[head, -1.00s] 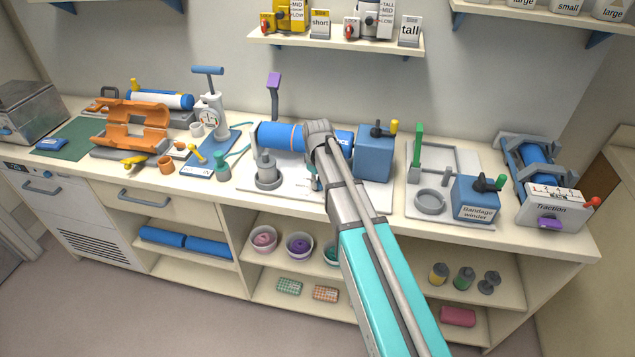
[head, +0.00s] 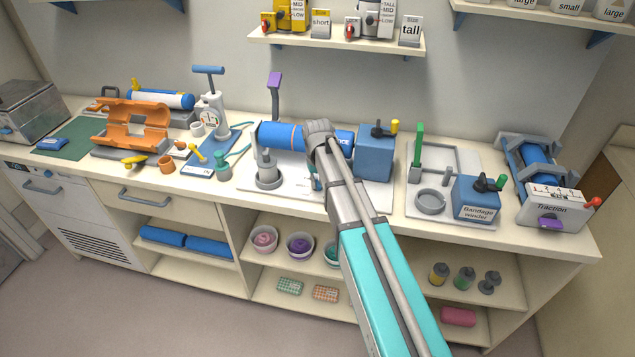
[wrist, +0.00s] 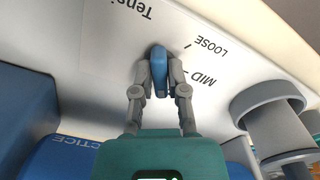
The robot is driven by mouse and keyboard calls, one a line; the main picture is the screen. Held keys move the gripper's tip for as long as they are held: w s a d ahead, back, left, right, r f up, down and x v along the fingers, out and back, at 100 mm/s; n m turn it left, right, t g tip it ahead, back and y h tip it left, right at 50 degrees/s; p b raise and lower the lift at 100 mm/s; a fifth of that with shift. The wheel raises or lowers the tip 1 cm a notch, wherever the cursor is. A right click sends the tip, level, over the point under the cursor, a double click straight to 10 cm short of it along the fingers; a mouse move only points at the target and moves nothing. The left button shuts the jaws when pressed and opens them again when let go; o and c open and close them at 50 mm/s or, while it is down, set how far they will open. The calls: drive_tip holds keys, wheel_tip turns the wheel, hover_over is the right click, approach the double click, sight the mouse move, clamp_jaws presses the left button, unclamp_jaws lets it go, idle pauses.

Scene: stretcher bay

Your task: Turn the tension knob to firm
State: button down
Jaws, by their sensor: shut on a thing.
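The tension knob (wrist: 160,73) is a small blue grip on a white board (wrist: 100,60) in the wrist view. My gripper (wrist: 159,62) has its two grey fingers closed on either side of the knob. The printed "Tension", "LOOSE" and "MID" labels appear upside down around it. The LOOSE and MID marks lie to the right of the knob. No firm label shows, and I cannot tell which mark the knob points at.
A grey cylindrical post (wrist: 275,120) stands close to the right of my fingers. A blue roller marked "PRACTICE" (wrist: 60,155) and a blue block (wrist: 20,105) lie to the left. In the head view, a blue box (head: 375,158) stands right of my wrist.

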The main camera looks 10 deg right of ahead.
drive_tip(key=c, duration=0.7)
unclamp_jaws()
drive_tip(key=shift+o, duration=0.2)
drive_tip(key=shift+n, duration=0.5)
